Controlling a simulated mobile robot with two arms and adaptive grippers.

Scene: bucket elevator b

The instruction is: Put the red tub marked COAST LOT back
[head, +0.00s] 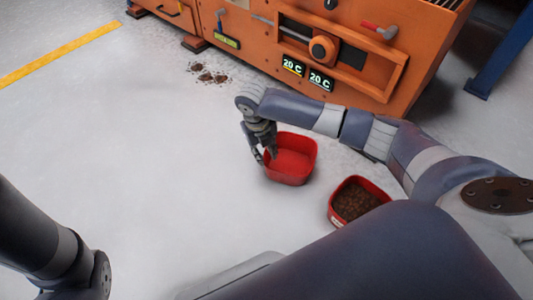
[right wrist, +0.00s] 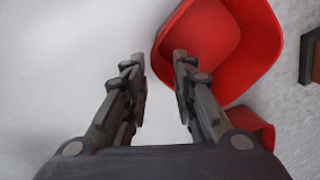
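An empty red tub (head: 299,166) stands upright on the floor; no marking on it can be read. A second red tub (head: 374,185), holding brown granules (head: 354,201), stands to its right, nearer to me. A pale label shows on its side, too small to read. My right gripper (head: 264,156) is at the left rim of the empty tub. In the right wrist view its fingers (right wrist: 157,60) are apart, with the empty tub's rim (right wrist: 262,55) between them; the right finger overlaps the inside. Whether they touch is unclear. My left gripper is out of view.
An orange machine (head: 240,22) with two "20 C" displays (head: 305,74) stands behind the tubs. Brown crumbs (head: 208,75) lie on the floor before it. A blue post (head: 500,55) is at the right. The floor left of the tubs is clear.

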